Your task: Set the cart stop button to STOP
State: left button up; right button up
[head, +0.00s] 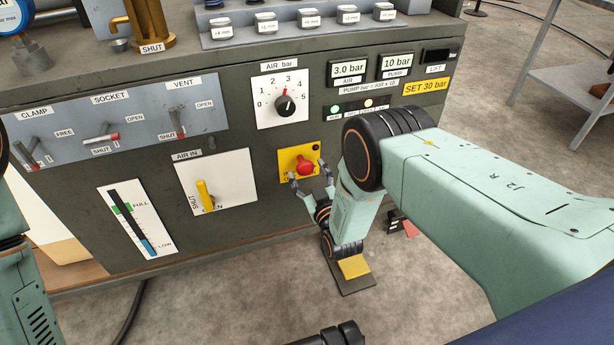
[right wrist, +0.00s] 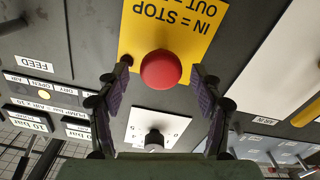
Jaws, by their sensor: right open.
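The cart stop button is a round red knob (head: 305,165) on a yellow plate (head: 285,155) low on the cart's dark front panel. In the right wrist view the red knob (right wrist: 160,69) sits in the middle, on the yellow plate (right wrist: 190,30) lettered "IN = STOP". My right gripper (head: 309,178) is open at the button. In the right wrist view its fingers (right wrist: 160,75) stand on either side of the knob with gaps, not closed on it. I cannot tell whether the knob is in or out. My left gripper is not in view.
The AIR bar dial (head: 285,104) is above the button. The yellow AIR IN lever (head: 205,195) is to its left. Pressure displays (head: 347,70) and small lit lamps (head: 368,102) are up and right.

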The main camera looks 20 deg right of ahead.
jog(key=shift+w, duration=0.3)
jog(key=shift+a, duration=0.1)
grip_shut()
dwell(0.4)
